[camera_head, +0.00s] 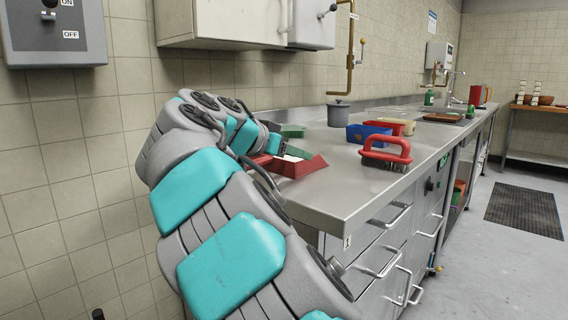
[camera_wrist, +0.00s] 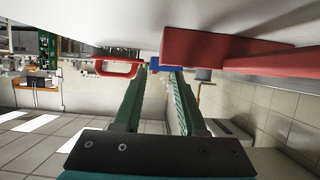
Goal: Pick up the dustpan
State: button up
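The red dustpan (camera_head: 308,165) lies on the steel counter near its close left end, partly hidden behind my arm and gripper. In the wrist view the dustpan (camera_wrist: 270,55) shows as a red shape at the upper right, beside the right finger. My gripper (camera_head: 292,143) is low over the counter by the dustpan. In the wrist view my gripper (camera_wrist: 160,76) has its two green fingers apart, with nothing between them. I cannot tell whether a finger touches the dustpan.
A red-handled brush (camera_head: 386,153) stands near the counter's front edge. Behind it are a blue bin (camera_head: 368,133), a red-and-tan container (camera_head: 398,125) and a grey lidded pot (camera_head: 338,113). A wall cupboard (camera_head: 232,22) hangs above. The floor on the right is clear around a dark mat (camera_head: 524,209).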

jog(key=shift+p+x, duration=0.5)
jog(key=shift+x, duration=2.25)
jog(key=shift+f, duration=0.1)
jog(key=shift+c, duration=0.3)
jog(key=shift+a, duration=0.1)
grip_shut()
